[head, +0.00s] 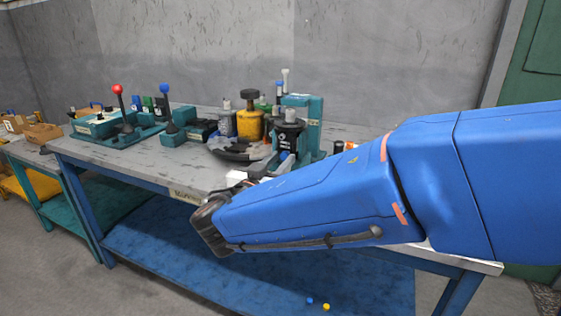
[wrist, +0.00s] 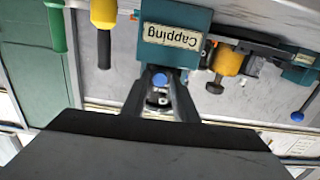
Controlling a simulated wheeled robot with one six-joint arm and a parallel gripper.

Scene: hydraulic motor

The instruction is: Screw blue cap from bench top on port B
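A blue cap (wrist: 159,80) shows in the wrist view between the tips of my gripper's two dark fingers (wrist: 162,75). The fingers stand apart by a little more than the cap's width. I cannot tell whether they touch it. A shiny metal part (wrist: 158,99) shows between the fingers, beside the cap. A teal block labelled "Capping" (wrist: 174,35) is just beyond the fingertips. A black motor unit (head: 289,138) stands at a teal stand (head: 313,115). Port B cannot be made out.
The grey bench top (head: 110,155) holds a red-knobbed lever (head: 119,102), a blue-knobbed lever (head: 166,105) and a yellow cylinder (head: 250,124). A green handle (wrist: 56,27) and a yellow handle (wrist: 103,12) show in the wrist view. Small blue (head: 309,300) and yellow (head: 326,307) pieces lie low down.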

